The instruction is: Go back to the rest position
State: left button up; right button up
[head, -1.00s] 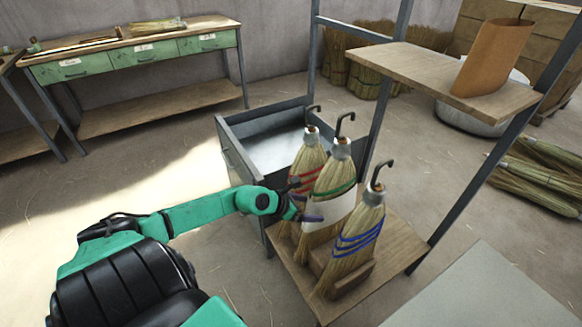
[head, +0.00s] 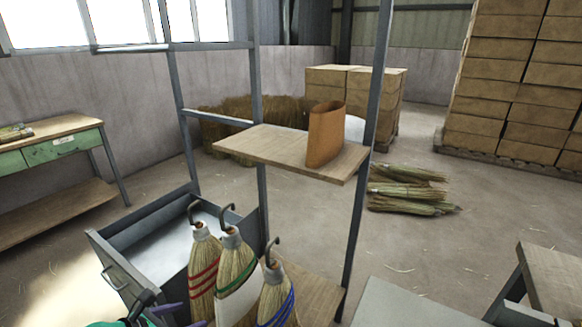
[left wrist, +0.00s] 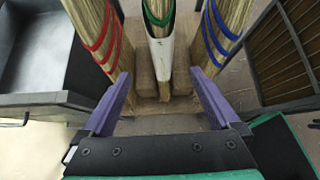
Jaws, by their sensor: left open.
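My left gripper (left wrist: 160,105) is open in the left wrist view, its two purple fingers apart with nothing held between them. Ahead of it is the green-banded broom (left wrist: 159,50), with a white wrap on it. The red-banded broom (left wrist: 97,35) is to its left and the blue-banded broom (left wrist: 222,30) to its right. In the head view the left gripper (head: 178,315) shows only partly at the bottom edge, beside the red-banded broom (head: 203,270). The green-banded broom (head: 237,262) and blue-banded broom (head: 275,295) stand next to it, hooks up. My right gripper is out of view.
A grey open drawer (head: 150,240) is left of the brooms. A wooden shelf (head: 270,150) on metal posts holds a brown cylinder (head: 326,135). Broom bundles (head: 405,190) lie on the floor behind. A green-drawered bench (head: 60,145) stands at the left.

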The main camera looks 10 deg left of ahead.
pick_arm(q)
jog(key=s+a+f+n+t+y+p, duration=0.1)
jog(key=a+f+n+y+p, duration=0.15)
jog(key=a+n, duration=0.55)
jog(key=s+a+f+n+g+y+p, duration=0.1)
jog(key=s+a+f+n, duration=0.1)
jog(key=s+f+n, duration=0.35)
jog(key=s+a+f+n+g+y+p, duration=0.1)
jog(key=s+a+f+n+y, duration=0.15)
jog(key=f+n, duration=0.55)
jog(key=s+d+f+n+g+h+p, duration=0.1)
jog(key=s+d+f+n+g, duration=0.2)
jog(key=s+d+f+n, duration=0.5)
jog(key=s+d+f+n+g+h+p, duration=0.1)
jog(key=s+d+f+n+g+p, duration=0.1)
jog(key=s+d+f+n+g, duration=0.2)
jog(key=s+d+f+n, duration=0.3)
jog(key=s+d+f, duration=0.1)
jog(key=s+d, duration=0.3)
jog(key=shift+s+d+f+n+h, duration=0.15)
jog(key=shift+s+d+n+h, duration=0.2)
jog(key=shift+d, duration=0.35)
